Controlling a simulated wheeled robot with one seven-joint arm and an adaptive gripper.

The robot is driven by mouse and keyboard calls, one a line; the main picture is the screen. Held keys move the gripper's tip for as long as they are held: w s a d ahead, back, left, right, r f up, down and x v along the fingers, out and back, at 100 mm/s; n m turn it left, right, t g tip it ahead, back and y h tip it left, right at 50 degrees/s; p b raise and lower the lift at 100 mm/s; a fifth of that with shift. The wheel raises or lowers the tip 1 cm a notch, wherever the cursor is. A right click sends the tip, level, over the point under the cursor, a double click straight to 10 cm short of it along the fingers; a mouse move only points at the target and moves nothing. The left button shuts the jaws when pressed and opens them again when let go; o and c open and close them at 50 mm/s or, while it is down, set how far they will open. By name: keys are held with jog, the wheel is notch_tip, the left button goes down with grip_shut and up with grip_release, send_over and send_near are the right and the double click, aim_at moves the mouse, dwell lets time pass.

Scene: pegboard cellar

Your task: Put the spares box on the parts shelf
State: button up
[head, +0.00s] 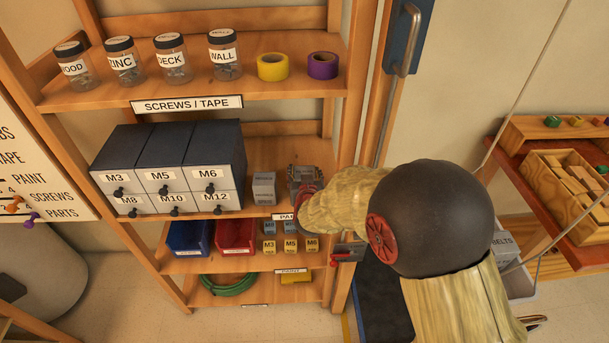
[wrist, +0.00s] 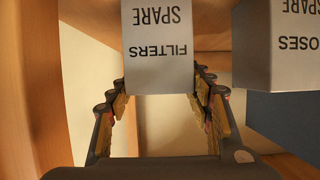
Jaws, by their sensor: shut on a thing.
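The grey spares box in my gripper (wrist: 160,112) reads "SPARE FILTERS" upside down in the wrist view (wrist: 160,60). The fingers close on it from both sides. In the head view this box (head: 304,174) is at the right end of the middle shelf, partly hidden by my fingers. The parts shelf (head: 250,210) is this middle level; its label is partly covered and shows only "PA". I cannot tell whether the box's base touches the shelf board.
A second grey box (head: 264,188), reading "SPARE HOSES" in the wrist view (wrist: 288,50), stands just beside the held box. A dark drawer cabinet (head: 170,165) fills the shelf's left. The rack's right post (head: 345,130) is close to my gripper. Jars and tape stand above; bins below.

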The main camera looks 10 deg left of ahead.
jog(key=shift+r, duration=0.1)
jog(key=o, duration=1.2)
jog(key=shift+o, duration=0.2)
jog(key=shift+s+r, duration=0.15)
jog(key=p+v, duration=0.3)
jog(key=v, duration=0.8)
jog(key=shift+s, duration=0.35)
jog(key=shift+d, duration=0.1)
